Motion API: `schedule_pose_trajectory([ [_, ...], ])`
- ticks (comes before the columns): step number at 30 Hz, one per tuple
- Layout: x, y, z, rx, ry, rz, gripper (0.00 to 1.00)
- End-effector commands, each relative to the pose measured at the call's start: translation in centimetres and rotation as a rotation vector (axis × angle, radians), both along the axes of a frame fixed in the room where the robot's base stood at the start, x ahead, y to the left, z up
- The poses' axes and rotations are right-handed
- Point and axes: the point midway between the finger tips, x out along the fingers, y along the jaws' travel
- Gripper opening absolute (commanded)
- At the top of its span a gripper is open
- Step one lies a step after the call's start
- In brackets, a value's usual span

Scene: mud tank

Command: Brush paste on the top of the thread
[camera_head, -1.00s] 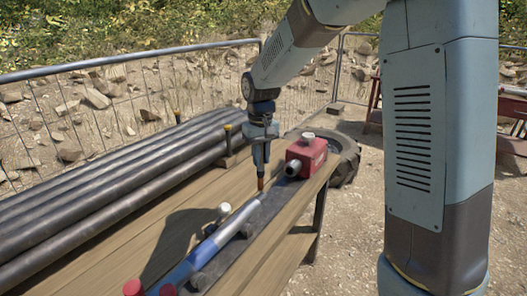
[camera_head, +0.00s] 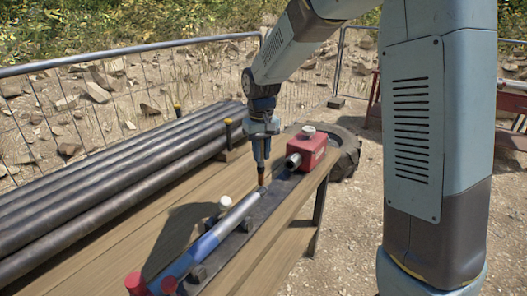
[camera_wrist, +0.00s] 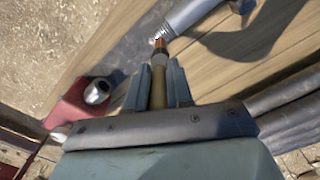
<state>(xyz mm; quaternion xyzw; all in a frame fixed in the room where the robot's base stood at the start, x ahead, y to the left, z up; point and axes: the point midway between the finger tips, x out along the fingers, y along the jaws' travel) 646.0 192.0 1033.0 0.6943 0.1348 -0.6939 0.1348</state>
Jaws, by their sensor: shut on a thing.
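My gripper (camera_head: 261,152) is shut on the handle of a brush (camera_wrist: 158,92). The brush points down, and its copper-coloured ferrule and tip show in the wrist view. The thread (camera_wrist: 160,34) is the narrow end of a silver and blue rod (camera_head: 228,220), which lies along a dark rail (camera_head: 277,199) on the bench. The brush tip is right at this threaded end. I cannot tell whether it touches. No paste can be made out on the thread. The brush also shows below the gripper in the head view (camera_head: 261,175).
A white-topped knob (camera_head: 225,203) sits beside the rod. Dark pipes (camera_head: 110,170) lie to the left. Bare bench boards lie between.

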Motion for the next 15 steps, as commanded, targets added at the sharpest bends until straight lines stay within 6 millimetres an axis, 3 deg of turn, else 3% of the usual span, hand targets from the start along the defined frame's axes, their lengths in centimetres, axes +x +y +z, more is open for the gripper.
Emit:
schedule_pose_trajectory([
  [15, -0.01, -0.05, -0.85, 0.000, 0.001, -0.001, 0.00],
])
